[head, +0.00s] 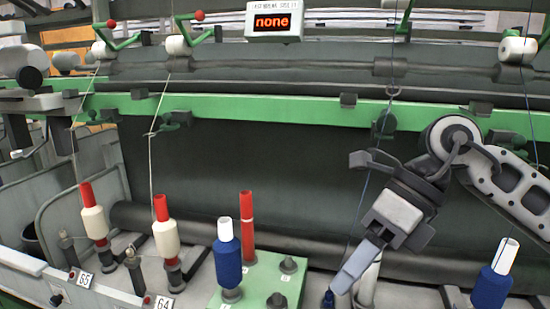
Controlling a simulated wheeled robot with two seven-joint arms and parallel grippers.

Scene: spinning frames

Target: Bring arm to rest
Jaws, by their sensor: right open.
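My right gripper (352,268) hangs from the arm on the right, pointing down and left. One pale grey finger shows clearly; the other is hard to make out. It appears empty. Its tip is just above a small dark blue piece (328,299) at the bottom edge. A whitish upright piece (368,284) stands right behind the finger, partly hidden. My left gripper does not show.
Bobbins with red tubes and cream yarn (95,222) stand at left by labels 65 and 64. A green block (262,278) has a blue bobbin (227,262) and a red tube (247,222). Another blue bobbin (490,288) stands right. A green rail (250,115) crosses behind. The display (274,21) reads "none".

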